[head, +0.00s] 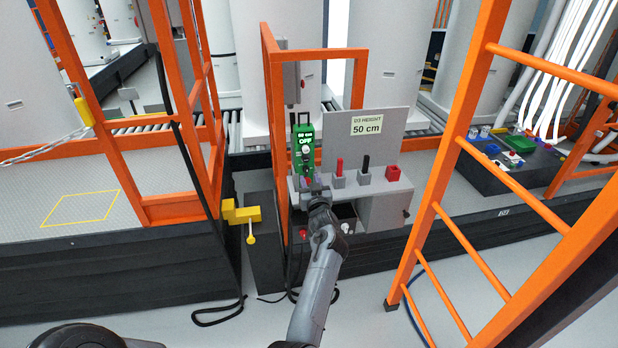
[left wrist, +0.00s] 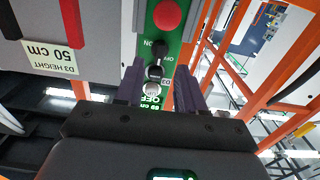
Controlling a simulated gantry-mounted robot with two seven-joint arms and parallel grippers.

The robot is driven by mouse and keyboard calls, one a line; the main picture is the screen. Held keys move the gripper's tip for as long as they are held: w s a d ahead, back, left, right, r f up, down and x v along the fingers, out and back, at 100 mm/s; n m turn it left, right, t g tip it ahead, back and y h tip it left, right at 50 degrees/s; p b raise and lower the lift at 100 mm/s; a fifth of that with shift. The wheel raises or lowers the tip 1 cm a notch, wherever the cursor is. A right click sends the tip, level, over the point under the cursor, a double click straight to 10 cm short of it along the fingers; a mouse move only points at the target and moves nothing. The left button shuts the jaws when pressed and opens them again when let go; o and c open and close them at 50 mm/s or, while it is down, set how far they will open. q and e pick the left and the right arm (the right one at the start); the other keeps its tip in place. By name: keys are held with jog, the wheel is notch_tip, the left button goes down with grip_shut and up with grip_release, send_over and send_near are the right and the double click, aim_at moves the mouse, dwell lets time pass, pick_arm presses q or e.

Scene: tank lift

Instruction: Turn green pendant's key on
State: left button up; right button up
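The green pendant (head: 304,135) hangs upright on the orange frame above the grey control console, and its small display reads OFF. In the left wrist view the pendant (left wrist: 176,48) fills the strip between and beyond my fingers. Its key switch (left wrist: 155,70), with a black part and a silver part, sits by ON and OFF markings. A silver round knob (left wrist: 151,89) is beside it. My left gripper (head: 316,184) is in front of the pendant's lower part. In the left wrist view its fingers (left wrist: 159,85) are apart, on either side of the key area, with no visible grip. My right gripper is not in view.
A red button (left wrist: 167,15) is on the pendant beyond the key. The grey console (head: 380,190) carries red and black levers and a red block, with a "D3 HEIGHT 50 cm" sign (head: 366,125) behind. An orange ladder (head: 440,190) stands to the right, and orange posts flank the pendant.

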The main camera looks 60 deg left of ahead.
aim_at(307, 172)
pick_arm(q)
jog(key=shift+x, duration=2)
grip_shut()
